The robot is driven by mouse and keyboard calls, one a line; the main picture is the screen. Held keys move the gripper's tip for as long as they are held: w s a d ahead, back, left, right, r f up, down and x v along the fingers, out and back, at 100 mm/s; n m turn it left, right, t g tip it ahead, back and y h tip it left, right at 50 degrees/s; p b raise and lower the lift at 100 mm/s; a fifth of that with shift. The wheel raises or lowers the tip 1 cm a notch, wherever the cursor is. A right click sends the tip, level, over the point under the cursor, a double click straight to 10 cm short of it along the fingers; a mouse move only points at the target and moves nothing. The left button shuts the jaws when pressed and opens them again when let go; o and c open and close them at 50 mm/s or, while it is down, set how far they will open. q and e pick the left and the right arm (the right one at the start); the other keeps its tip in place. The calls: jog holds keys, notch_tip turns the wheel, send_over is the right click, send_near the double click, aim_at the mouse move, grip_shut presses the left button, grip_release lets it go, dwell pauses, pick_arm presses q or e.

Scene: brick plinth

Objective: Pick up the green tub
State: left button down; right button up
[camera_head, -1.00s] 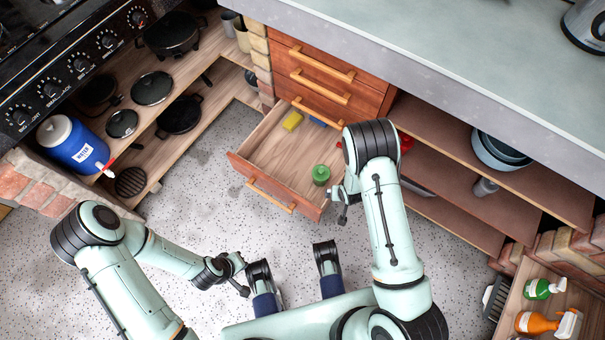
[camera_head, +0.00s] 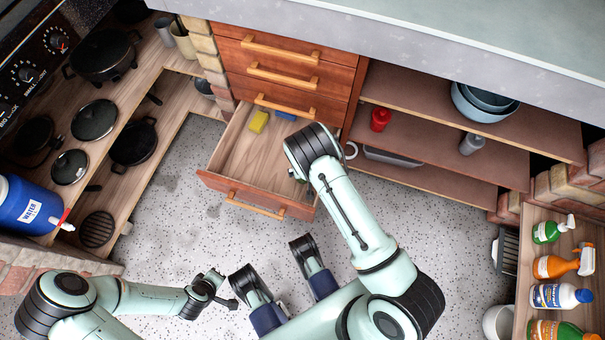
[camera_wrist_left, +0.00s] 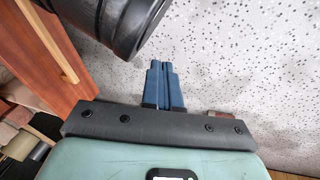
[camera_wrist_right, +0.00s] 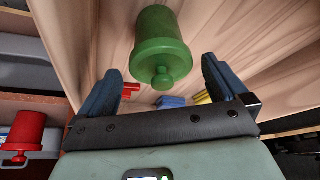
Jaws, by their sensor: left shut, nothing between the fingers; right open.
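The green tub (camera_wrist_right: 162,45), with a round knob on its lid, shows in the right wrist view above the drawer's wooden floor. In the head view my right arm hides it. My right gripper (camera_wrist_right: 160,68) is open, its two blue fingers on either side of the lid end, with gaps visible. I cannot tell how deep the tub lies between them. The open drawer (camera_head: 235,188) holds the tub. My left gripper (camera_wrist_left: 164,85) is shut and empty, over the speckled floor; in the head view it is low and left of the drawer (camera_head: 228,300).
A yellow block (camera_head: 259,121) and a blue item (camera_head: 286,115) lie at the drawer's back. Closed drawers (camera_head: 285,70) stand above it. Shelves at right hold a red canister (camera_head: 380,119) and blue bowls (camera_head: 482,103). Pans and a water jug (camera_head: 28,207) are at left.

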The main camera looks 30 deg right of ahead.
jog(key=b+x, duration=0.2)
jog(key=x, duration=0.2)
jog(key=shift+f, duration=0.15)
jog(key=shift+w+f, duration=0.25)
jog(key=shift+f, duration=0.1)
jog(key=c, duration=0.9)
pick_arm(q)
jog(key=s+f+g, duration=0.1)
jog(key=s+f, duration=0.3)
jog(key=shift+s+a+g, duration=0.3)
jog(key=shift+s+a, duration=0.05)
pick_arm(e)
jog(key=shift+r, duration=0.1)
